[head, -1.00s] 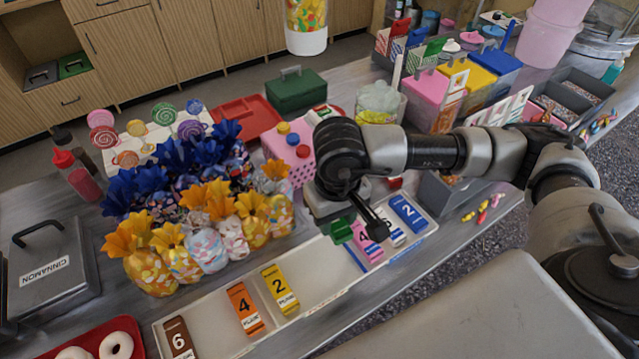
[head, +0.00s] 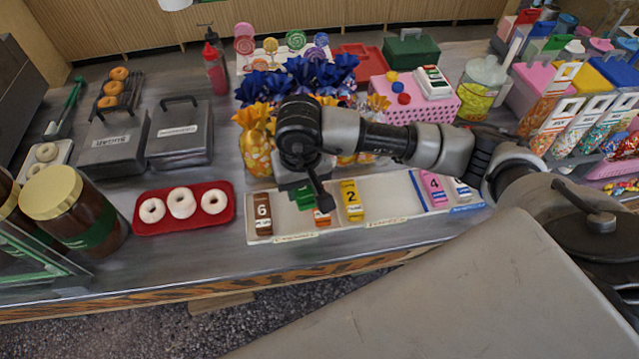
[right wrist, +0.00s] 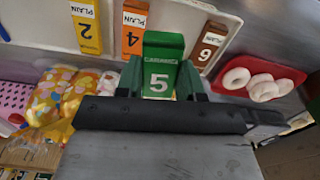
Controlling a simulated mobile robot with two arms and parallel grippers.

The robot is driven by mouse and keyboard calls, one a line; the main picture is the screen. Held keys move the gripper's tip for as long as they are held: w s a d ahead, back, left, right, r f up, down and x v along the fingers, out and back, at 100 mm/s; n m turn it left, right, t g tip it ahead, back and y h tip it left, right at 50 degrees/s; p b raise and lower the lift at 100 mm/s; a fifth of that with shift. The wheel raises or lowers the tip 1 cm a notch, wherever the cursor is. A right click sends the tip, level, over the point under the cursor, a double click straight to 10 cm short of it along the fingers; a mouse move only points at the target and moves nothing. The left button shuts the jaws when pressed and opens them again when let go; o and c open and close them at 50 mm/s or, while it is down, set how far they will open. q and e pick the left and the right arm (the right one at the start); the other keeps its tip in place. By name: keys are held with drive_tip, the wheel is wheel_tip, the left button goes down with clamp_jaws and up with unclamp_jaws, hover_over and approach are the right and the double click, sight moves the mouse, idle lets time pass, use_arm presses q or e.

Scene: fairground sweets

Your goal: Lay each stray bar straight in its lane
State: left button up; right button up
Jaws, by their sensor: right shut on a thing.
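My right gripper (right wrist: 160,84) is shut on a green bar marked 5 (right wrist: 162,52). In the head view the green bar (head: 304,199) shows below the wrist, over the white tray (head: 392,196), between the brown and orange bars; its exact height is unclear. The brown bar marked 6 (head: 263,213) is at the tray's left end. The orange bar (head: 323,219) is partly hidden in the head view; its 4 shows in the wrist view (right wrist: 133,28). The yellow bar marked 2 (head: 351,200) lies right of it. A pink bar marked 4 (head: 433,188) lies in the blue-edged section. My left gripper is out of view.
Wrapped sweet bags with yellow tops (head: 257,139) stand close behind the tray. A red tray of donuts (head: 225,192) is to its left. A pink dotted box (head: 432,108) stands behind its right part. The tray's stretch right of the yellow bar is bare.

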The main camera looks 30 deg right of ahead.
sight(293, 217)
drive_tip(key=shift+m, duration=0.8)
drive_tip(key=shift+w+a+f+b, duration=0.35)
drive_tip(key=shift+f+b, duration=0.05)
drive_tip(key=shift+f, duration=1.1)
drive_tip(key=shift+w+a+f+b, duration=0.3)
drive_tip(key=shift+a+f+b, duration=0.05)
drive_tip(key=shift+f, duration=1.2)
drive_tip(key=shift+w+a+f+b, duration=0.35)
drive_tip(key=shift+f+b, duration=0.05)
drive_tip(key=shift+f, duration=1.1)
drive_tip(key=shift+f+b, duration=0.6)
drive_tip(key=shift+b, duration=0.05)
drive_tip(key=o, duration=1.1)
